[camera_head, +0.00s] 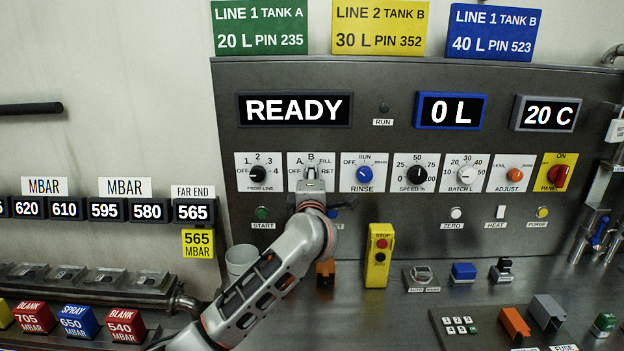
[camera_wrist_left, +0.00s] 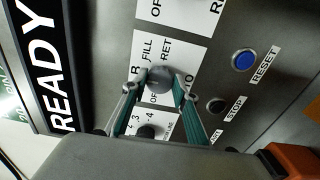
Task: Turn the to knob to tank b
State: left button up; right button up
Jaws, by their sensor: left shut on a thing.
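The TO knob's white plate (camera_head: 327,160) is second from the left in the panel's knob row, marked A, B, FILL and RET. My left gripper (camera_head: 311,182) is at this plate and hides most of the knob in the head view. In the left wrist view the round grey knob (camera_wrist_left: 158,79) sits between the two fingers, and the gripper is shut on it. Its pointer cannot be made out. The plate (camera_wrist_left: 150,48) shows FILL, RET and TO beside the knob. My right gripper is in neither view.
The FROM LINE knob (camera_head: 257,173) is close on the left, the blue RINSE knob (camera_head: 364,174) on the right. The START button (camera_head: 262,212) is below. A yellow stop box (camera_head: 379,255) stands on the counter. The display (camera_head: 294,109) reads READY.

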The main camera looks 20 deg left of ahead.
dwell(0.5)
pick_arm(q)
jog(key=o, duration=1.1)
jog(key=shift+c, duration=0.2)
jog(key=shift+o, duration=0.2)
jog(key=v, duration=1.2)
